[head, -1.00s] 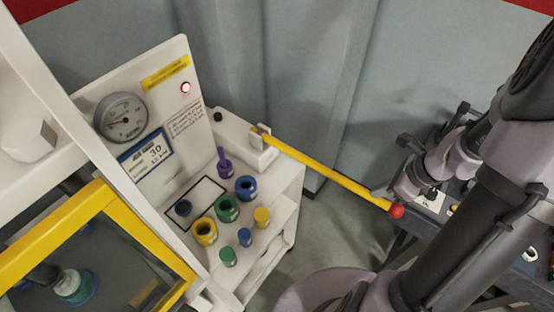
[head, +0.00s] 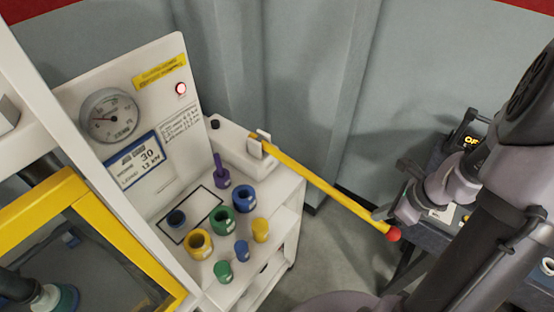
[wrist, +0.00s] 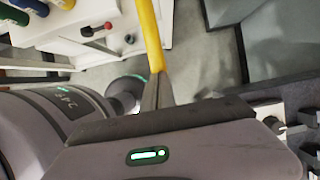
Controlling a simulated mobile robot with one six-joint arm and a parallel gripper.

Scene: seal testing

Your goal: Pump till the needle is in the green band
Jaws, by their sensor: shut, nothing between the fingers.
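The yellow pump lever (head: 325,188) reaches out from a bracket on the white test bench and ends in a red knob (head: 393,233). The round dial gauge (head: 110,115) is on the upright white panel. Its needle and green band are too small to read. My gripper (head: 381,213) is shut and empty beside the lever's end, close to the red knob; I cannot tell whether it touches. In the wrist view the yellow lever (wrist: 151,38) runs down to the grey fingers (wrist: 155,93), which hide its end.
Several coloured cups, such as a blue one (head: 244,197), and a purple plunger (head: 220,172) stand on the bench top. A yellow-framed guard (head: 45,210) is at left. A dark machine (head: 455,150) stands behind my arm.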

